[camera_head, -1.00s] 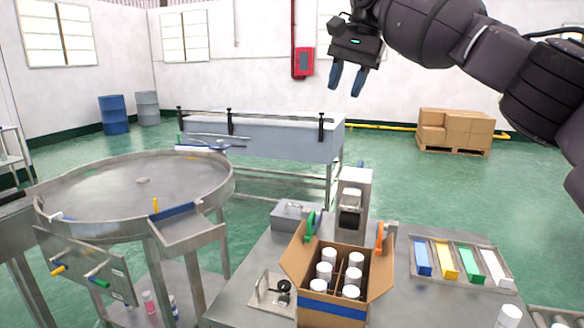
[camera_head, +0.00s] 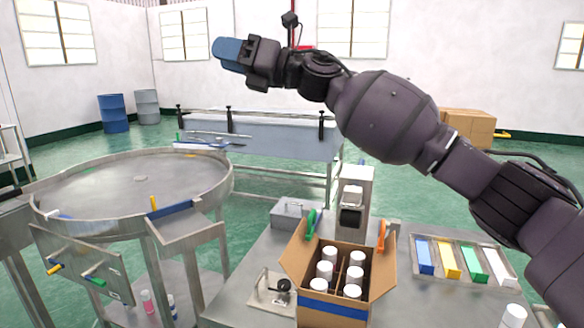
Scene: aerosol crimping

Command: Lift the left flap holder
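The left flap holder looks like the green clip (camera_head: 311,222) at the back left of an open cardboard box (camera_head: 290,262); a similar orange clip (camera_head: 382,235) is at the box's back right. The box holds several white-capped cans (camera_head: 325,269) and stands on the metal table. My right gripper (camera_head: 226,53) is high in the air at the upper left, far above and away from the box, with its blue fingers pointing left. The fingers overlap in this side view, so their gap is hidden. I see nothing held in it. My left gripper is out of view.
A grey machine (camera_head: 354,200) stands right behind the box. A tray (camera_head: 463,260) of blue, yellow, green and white pieces lies to the right, and a small metal fixture (camera_head: 272,288) to the left. A round metal turntable (camera_head: 130,182) is at the left.

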